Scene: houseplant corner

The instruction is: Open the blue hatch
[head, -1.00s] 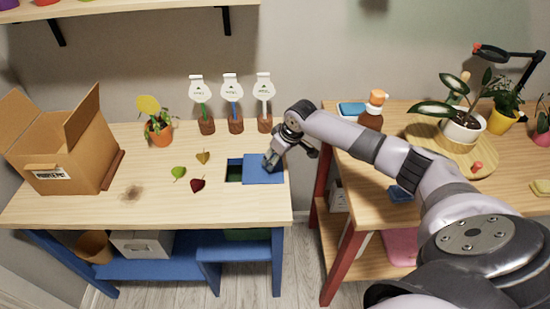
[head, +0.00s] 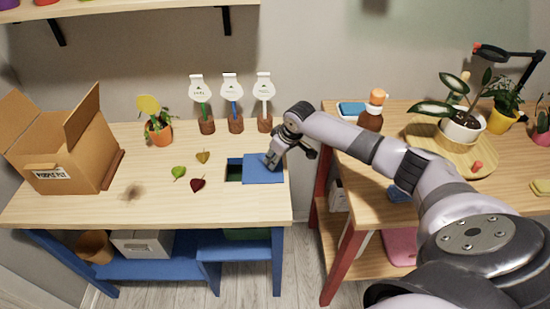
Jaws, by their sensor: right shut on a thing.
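The blue hatch (head: 262,172) is a flat blue panel at the right end of the left table's top. It sits to the right of a dark rectangular opening (head: 234,170), part of which is uncovered. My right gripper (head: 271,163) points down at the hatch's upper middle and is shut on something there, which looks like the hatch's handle. The handle itself is hidden by the fingers. My left gripper is not in view.
Several labelled plant markers stand behind, near a potted plant (head: 157,128). A cardboard box (head: 66,150) stands at the left. A gap separates the left table from the red-legged table (head: 400,128).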

